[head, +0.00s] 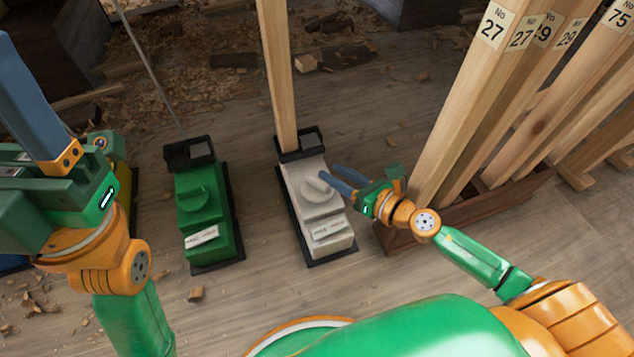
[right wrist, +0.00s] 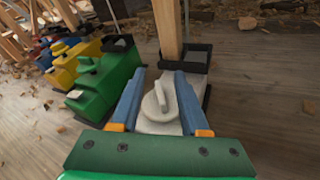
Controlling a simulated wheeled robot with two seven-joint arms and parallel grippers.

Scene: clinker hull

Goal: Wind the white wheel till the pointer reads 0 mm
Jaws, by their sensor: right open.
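The white wheel (head: 318,190) is a round knob with a raised grip bar on top of a white block (head: 335,222) in a black base. In the right wrist view the wheel (right wrist: 159,103) lies between the two blue fingers. My right gripper (head: 338,182) is open, with its fingers reaching over the wheel from the right; I cannot tell whether they touch it. A small white label (head: 328,229) sits on the block's front, too small to read, and I cannot make out a pointer. My left gripper (head: 45,110) is raised at the left, its fingertips not clearly shown.
A green block (head: 207,210) of the same kind stands left of the white one. A wooden post (head: 276,75) rises behind the white block. A wooden rack (head: 470,210) of numbered planks (head: 480,100) stands close at right. Wood chips litter the floor.

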